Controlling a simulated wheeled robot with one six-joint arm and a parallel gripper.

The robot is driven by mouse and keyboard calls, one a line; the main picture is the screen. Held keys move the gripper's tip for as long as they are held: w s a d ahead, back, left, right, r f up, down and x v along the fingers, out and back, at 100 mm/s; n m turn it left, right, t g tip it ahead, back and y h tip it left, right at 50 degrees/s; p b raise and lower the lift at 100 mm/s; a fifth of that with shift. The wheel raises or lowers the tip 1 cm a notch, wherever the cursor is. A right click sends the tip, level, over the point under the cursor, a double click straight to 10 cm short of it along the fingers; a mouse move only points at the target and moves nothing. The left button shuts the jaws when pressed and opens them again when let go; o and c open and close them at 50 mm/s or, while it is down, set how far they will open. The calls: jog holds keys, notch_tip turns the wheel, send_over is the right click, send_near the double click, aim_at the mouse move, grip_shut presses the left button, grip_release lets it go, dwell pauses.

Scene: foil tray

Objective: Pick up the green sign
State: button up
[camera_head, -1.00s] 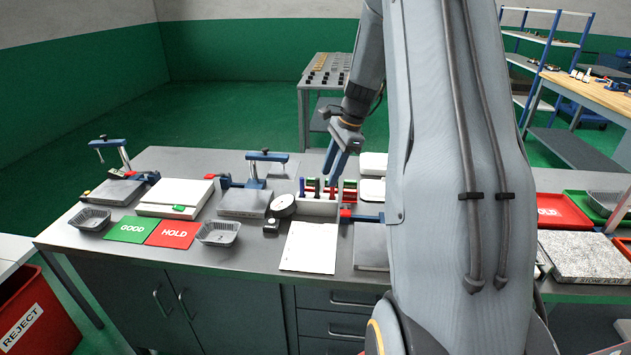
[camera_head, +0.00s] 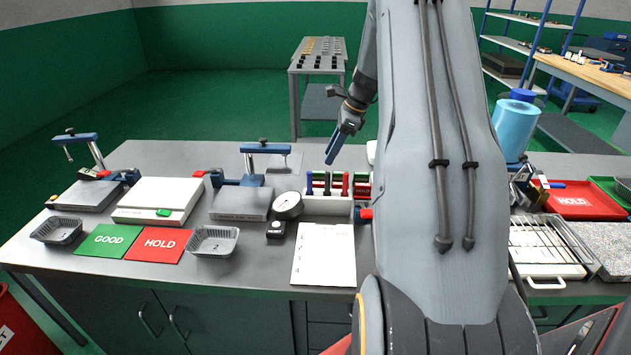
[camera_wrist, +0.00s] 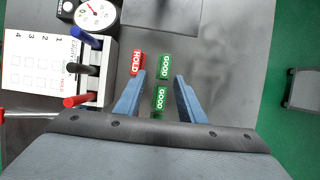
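Two small green signs reading GOOD lie in the wrist view: one farther out (camera_wrist: 165,66) and one nearer my gripper (camera_wrist: 158,98). A small red HOLD sign (camera_wrist: 137,62) lies left of the farther one. My gripper (camera_wrist: 159,77) is open and empty. Its two blue fingers appear on either side of the nearer green sign; the height gap is hard to judge. In the head view my gripper (camera_head: 337,150) is above the bench, behind the marker rack. A larger flat green GOOD mat (camera_head: 109,240) lies at the bench's front left.
A white rack (camera_head: 328,203) with upright markers stands close to the left finger in the wrist view. A dial gauge (camera_head: 288,205), a paper sheet (camera_head: 324,254), a foil tray (camera_head: 213,241) and a red HOLD mat (camera_head: 158,244) are on the bench (camera_head: 262,275). My arm hides part of it.

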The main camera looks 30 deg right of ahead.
aim_at(318, 172)
jog(key=f, duration=0.1)
jog(key=w+f, duration=0.1)
jog(key=f, duration=0.1)
jog(key=w+f, duration=0.1)
jog(key=shift+w+a+f, duration=0.15)
jog(key=shift+a+f, duration=0.1)
jog(key=shift+a, duration=0.1)
jog(key=p+x, duration=0.1)
jog(key=x, duration=0.3)
jog(key=shift+a+r+p, duration=0.15)
jog(key=shift+a+p, duration=0.2)
jog(key=shift+w+a+f, duration=0.15)
jog(key=shift+f, duration=0.45)
jog(key=c, duration=0.9)
